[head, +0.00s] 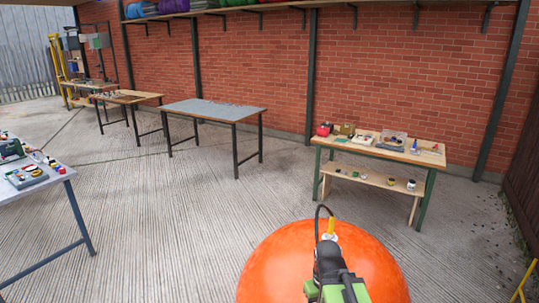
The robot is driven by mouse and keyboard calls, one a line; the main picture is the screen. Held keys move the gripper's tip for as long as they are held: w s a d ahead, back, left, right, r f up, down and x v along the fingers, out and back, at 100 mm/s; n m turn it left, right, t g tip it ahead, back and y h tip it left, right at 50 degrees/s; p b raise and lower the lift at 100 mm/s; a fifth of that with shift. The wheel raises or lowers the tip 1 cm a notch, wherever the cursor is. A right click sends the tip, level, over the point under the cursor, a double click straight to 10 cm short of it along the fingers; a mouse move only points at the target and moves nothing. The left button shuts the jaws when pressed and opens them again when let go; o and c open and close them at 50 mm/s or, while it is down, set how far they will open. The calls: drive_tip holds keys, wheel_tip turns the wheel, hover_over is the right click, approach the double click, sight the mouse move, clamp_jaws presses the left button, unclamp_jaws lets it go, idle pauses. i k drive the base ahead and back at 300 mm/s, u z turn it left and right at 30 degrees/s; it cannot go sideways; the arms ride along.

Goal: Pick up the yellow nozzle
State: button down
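I cannot make out the yellow nozzle for certain. Small items, some with yellow on them, lie on the wooden workbench (376,152) at the right, too small to tell apart. My green and black arm rises at the bottom centre, in front of a large orange rounded surface. My gripper (329,237) seems to be at its far end, where small yellow, white and orange parts show. Its fingers are not clear, so I cannot tell whether it is open or holds anything. It is well short of the workbench.
The workbench's lower shelf (375,178) holds several small cans. A grey-topped table (213,110) stands mid-back, and a wooden table (127,97) is further left. A white table (35,187) with tools is at the left edge. The concrete floor (170,220) between is clear.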

sight(332, 220)
drive_tip(key=z, duration=1.9)
drive_tip(key=k, duration=0.7)
drive_tip(key=u, duration=0.4)
